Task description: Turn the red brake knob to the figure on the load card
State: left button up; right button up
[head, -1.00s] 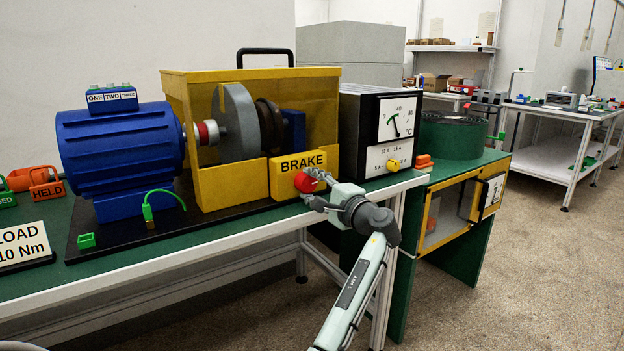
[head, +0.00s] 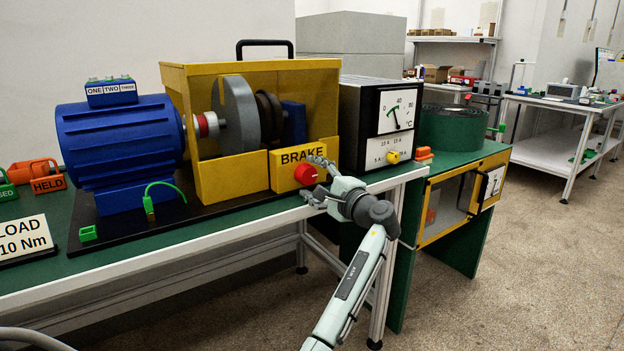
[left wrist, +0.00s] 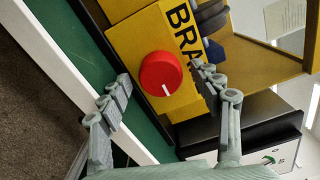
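The red brake knob (head: 306,174) sits on the front of the yellow brake box (head: 283,187), under the word BRAKE. In the left wrist view the knob (left wrist: 160,74) shows a white mark pointing toward the bottom of the picture. No figures show around it. My left gripper (head: 316,181) is open, its fingers spread to either side of the knob and apart from it. These fingers (left wrist: 162,88) also show in the wrist view. The load card (head: 24,239) at the left edge reads "LOAD" and "10 Nm"; its left side is cut off. My right gripper is out of view.
A blue motor (head: 121,150) stands left of the yellow guard. A black meter box (head: 382,124) stands to the right, with a yellow knob. A red HELD tag (head: 47,184) and a green tag stand at the left. The bench's front edge is below the brake.

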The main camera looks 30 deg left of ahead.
pick_arm(q)
jog(key=shift+d, duration=0.1)
jog(key=v, duration=1.2)
jog(key=x, duration=1.2)
